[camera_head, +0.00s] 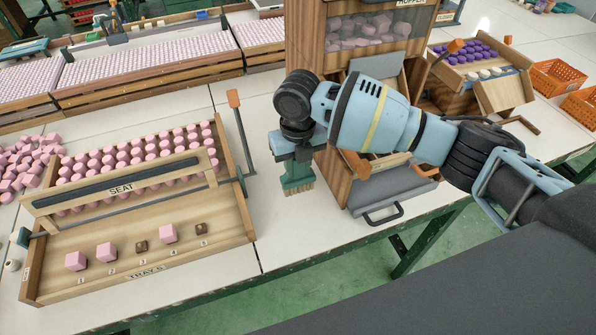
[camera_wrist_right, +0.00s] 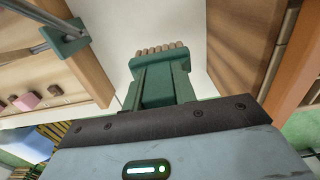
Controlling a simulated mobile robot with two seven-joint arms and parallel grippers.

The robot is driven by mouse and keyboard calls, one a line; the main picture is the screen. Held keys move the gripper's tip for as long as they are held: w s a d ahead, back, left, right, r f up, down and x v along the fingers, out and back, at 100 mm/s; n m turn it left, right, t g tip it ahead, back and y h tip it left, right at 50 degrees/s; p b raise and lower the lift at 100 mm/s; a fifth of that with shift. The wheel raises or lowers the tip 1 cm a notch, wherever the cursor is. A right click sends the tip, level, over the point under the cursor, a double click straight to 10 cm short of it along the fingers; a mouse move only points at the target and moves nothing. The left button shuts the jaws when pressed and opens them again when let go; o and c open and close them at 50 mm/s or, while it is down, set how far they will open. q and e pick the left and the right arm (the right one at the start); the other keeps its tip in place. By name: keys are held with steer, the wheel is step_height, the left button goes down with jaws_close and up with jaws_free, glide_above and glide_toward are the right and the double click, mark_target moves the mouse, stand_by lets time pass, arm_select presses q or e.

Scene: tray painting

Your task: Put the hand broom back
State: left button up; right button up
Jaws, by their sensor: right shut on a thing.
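My right gripper (camera_head: 296,157) points down between the seat rack and the hopper cabinet, and is shut on the hand broom. The hand broom (camera_head: 298,187) shows a green head with tan bristles pointing down at the white table. I cannot tell whether the bristles touch the table. In the right wrist view the broom's bristles (camera_wrist_right: 161,49) show beyond the green fingers (camera_wrist_right: 160,88). The broom's handle is hidden by the gripper. My left gripper is not in view.
The hopper cabinet (camera_head: 305,40) stands close on the right. A narrow strip of white table (camera_head: 268,225) is clear between them.

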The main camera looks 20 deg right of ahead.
mark_target(298, 173)
steer(key=shift+w+d, duration=0.2)
steer(key=shift+w, duration=0.25)
steer(key=shift+f, duration=1.7)
steer(key=shift+f, duration=0.15)
steer(key=shift+f, duration=0.1)
steer(key=o, duration=0.9)
steer(key=shift+o, duration=0.2)
steer(key=shift+s, duration=0.1)
step_height(298, 173, up, 12)
steer(key=shift+r+p, duration=0.2)
steer(key=shift+p, duration=0.1)
